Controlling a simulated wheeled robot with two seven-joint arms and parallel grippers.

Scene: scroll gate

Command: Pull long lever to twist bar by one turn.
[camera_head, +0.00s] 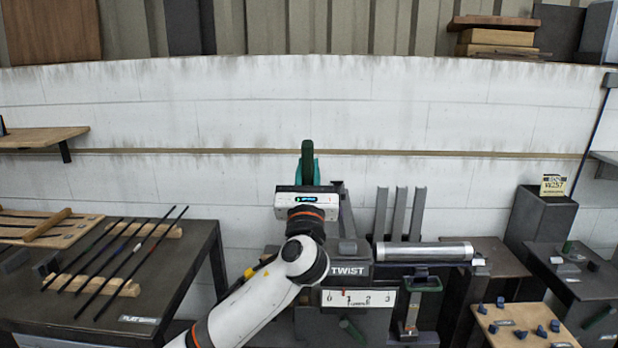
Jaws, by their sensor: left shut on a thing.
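My left arm comes in from the lower left, and its gripper (306,178) is raised in front of the white wall. It is shut on the green grip of the long lever (308,150), which stands upright. The fingers are mostly hidden behind the gripper body. The twist machine (348,270) with its TWIST label is just right of my arm. Its white scale (372,298) reads 0 to 3, with a small red pointer close to 1. The bar being twisted cannot be made out clearly. My right gripper is not in view.
A silver cylinder (425,251) lies right of the machine, below several grey upright slats (400,214). A dark table (150,285) at the left bears several thin dark rods on wooden blocks. A pegged wooden board (525,325) is at the lower right.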

